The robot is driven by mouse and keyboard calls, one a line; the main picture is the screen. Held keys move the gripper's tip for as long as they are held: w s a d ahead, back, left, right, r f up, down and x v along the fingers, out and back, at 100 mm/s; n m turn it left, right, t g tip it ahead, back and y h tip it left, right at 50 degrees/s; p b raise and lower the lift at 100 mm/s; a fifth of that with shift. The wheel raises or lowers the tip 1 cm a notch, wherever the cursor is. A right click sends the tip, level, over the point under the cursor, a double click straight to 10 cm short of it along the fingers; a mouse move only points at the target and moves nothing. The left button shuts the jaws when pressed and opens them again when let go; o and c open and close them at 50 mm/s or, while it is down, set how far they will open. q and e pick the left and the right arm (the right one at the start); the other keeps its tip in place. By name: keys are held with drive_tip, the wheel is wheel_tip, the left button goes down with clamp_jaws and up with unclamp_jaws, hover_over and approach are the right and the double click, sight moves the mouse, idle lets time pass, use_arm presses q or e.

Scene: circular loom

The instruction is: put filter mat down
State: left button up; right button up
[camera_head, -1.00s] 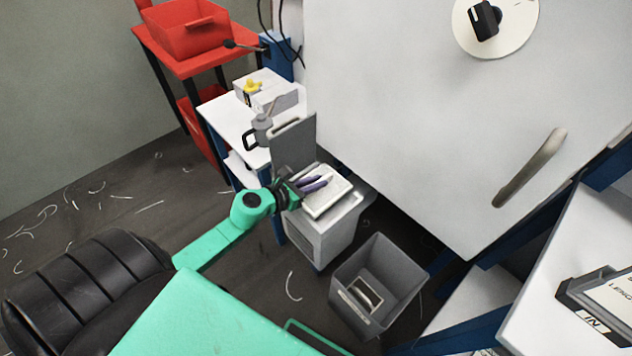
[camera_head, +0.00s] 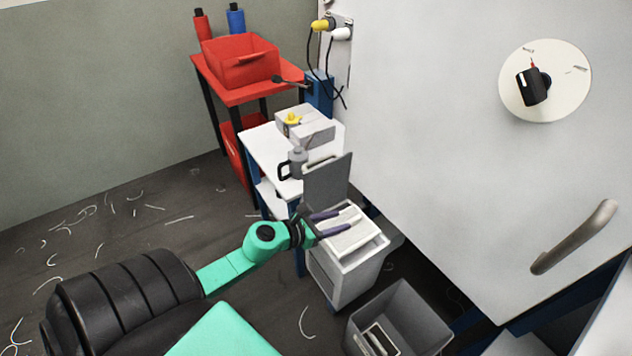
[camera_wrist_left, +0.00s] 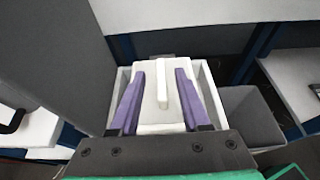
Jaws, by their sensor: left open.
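My left gripper (camera_head: 343,219) is open, with its two purple fingers spread over a white box (camera_head: 338,277) whose grey lid (camera_head: 328,183) stands up. In the left wrist view, the fingers lie on either side of a pale flat piece with a raised white bar (camera_wrist_left: 162,88), which looks like the filter mat (camera_wrist_left: 150,108). It lies within the rim of the box, between the fingers, and a gap shows between each finger and the bar. My right gripper is not in view.
A grey bin (camera_head: 405,318) stands on the floor right of the box. A white table (camera_head: 262,150) with a grey jug (camera_head: 297,160) is behind it, and a red stand with a red tray (camera_head: 240,62) beyond. A large pale panel (camera_head: 440,150) with a handle closes off the right.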

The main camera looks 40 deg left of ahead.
use_arm(q)
drive_tip(key=v, duration=0.9)
drive_tip(key=s+a+f+n+g+y, duration=0.1)
drive_tip(key=s+a+f+n+y, duration=0.15)
drive_tip(key=f+n, duration=0.6)
drive_tip(key=s+a+f+n+g+y, duration=0.1)
drive_tip(key=s+a+f+n+g, duration=0.15)
drive_tip(key=f+n, duration=0.6)
drive_tip(key=s+a+f+n+g+y, duration=0.1)
drive_tip(key=s+a+f+n+y, duration=0.15)
drive_tip(key=f+n, duration=0.6)
drive_tip(key=s+d+f+n+g+h, duration=0.1)
drive_tip(key=s+d+f+n+g, duration=0.4)
drive_tip(key=s+f, duration=0.4)
drive_tip(key=s+d+f+n+g+h, duration=0.15)
drive_tip(key=s+d+f+n, duration=0.25)
drive_tip(key=s+f+n, duration=0.45)
wheel_tip(320, 180, up, 8)
drive_tip(key=s+m+p, duration=0.1)
drive_tip(key=p, duration=0.7)
drive_tip(key=shift+m+g+y, duration=0.3)
drive_tip(key=shift+g+y, duration=0.1)
drive_tip(key=shift+y, duration=0.05)
